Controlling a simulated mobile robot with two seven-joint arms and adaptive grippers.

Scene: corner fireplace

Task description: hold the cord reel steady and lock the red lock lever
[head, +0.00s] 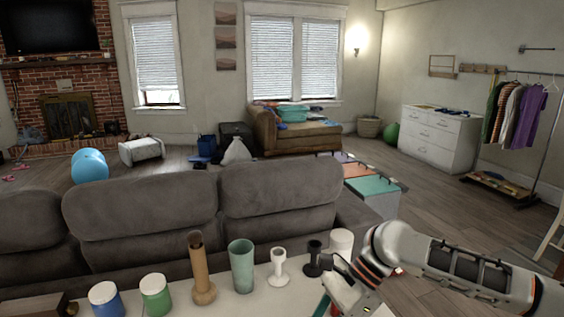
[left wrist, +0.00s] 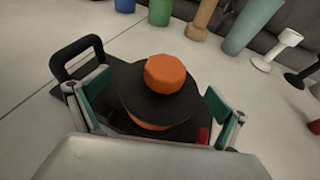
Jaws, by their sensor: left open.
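The cord reel (left wrist: 130,88) shows in the left wrist view as a black disc with an orange octagonal knob on top and orange below. A black handle frame (left wrist: 75,50) stands at its left. A small red part (left wrist: 203,135), probably the lock lever, shows at its lower right, mostly hidden. My left gripper (left wrist: 158,88) is open, one finger on each side of the reel; I cannot tell whether they touch it. In the head view my right gripper (head: 338,287) is at the bottom, partly cut off. The reel is not visible there.
On the white table (head: 232,303) stand a blue jar (head: 105,300), a green jar (head: 156,296), a wooden vase (head: 200,275), a teal cup (head: 242,268), a white stand (head: 278,268) and a black stand (head: 314,260). A grey sofa (head: 140,208) is behind it.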

